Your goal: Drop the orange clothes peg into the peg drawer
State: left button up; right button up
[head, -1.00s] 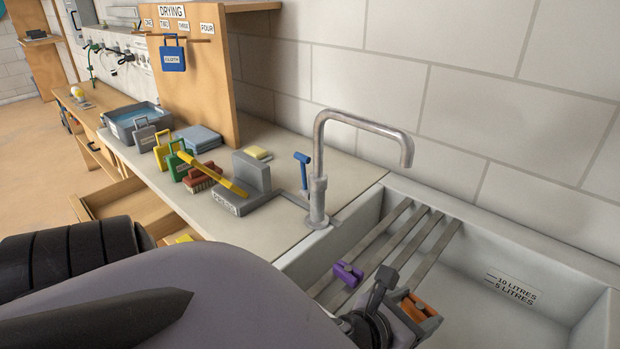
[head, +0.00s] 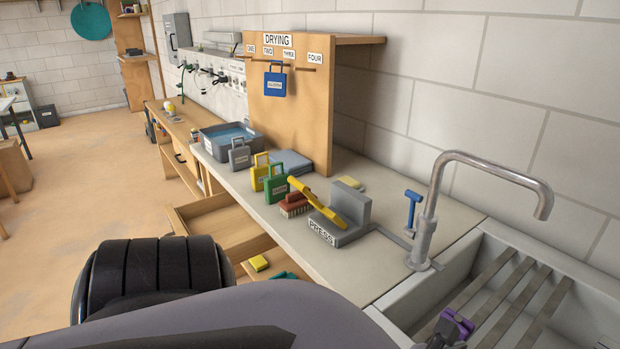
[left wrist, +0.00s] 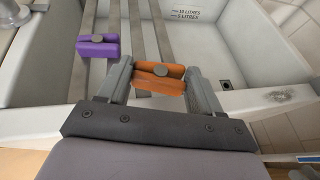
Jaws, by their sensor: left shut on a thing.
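The orange clothes peg (left wrist: 160,78) is between the fingers of my left gripper (left wrist: 158,80) in the left wrist view, over the front edge of the sink. My left gripper is shut on it. In the head view the peg is out of sight. Two open drawers show below the counter: one looks empty (head: 215,217), and a nearer one (head: 248,275) holds a yellow block and something teal, partly hidden by my arm. I cannot read a label on either, so I cannot tell which is the peg drawer. My right gripper is not in view.
A purple peg (head: 455,325) sits on the sink slats (head: 505,285). The tap (head: 425,225) stands at the sink's left. The counter carries a press (head: 345,212), a brush (head: 295,203), several coloured tags and a water tub (head: 230,137). Open floor lies at far left.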

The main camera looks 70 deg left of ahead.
aim_at(234, 226)
jog(key=k+j, duration=0.4)
jog(key=j, duration=0.15)
jog(key=k+j, duration=0.2)
jog(key=j, duration=0.2)
jog(key=k+j, duration=0.15)
jog(key=j, duration=0.25)
jog(key=k+j, duration=0.2)
jog(key=j, duration=0.2)
jog(key=k+j, duration=0.1)
jog(key=j, duration=0.35)
jog(key=k+j, duration=0.1)
jog(key=j, duration=0.35)
jog(key=k+j, duration=0.1)
jog(key=j, duration=0.35)
jog(key=j+z, duration=0.1)
jog(key=j, duration=0.85)
jog(key=k, duration=0.05)
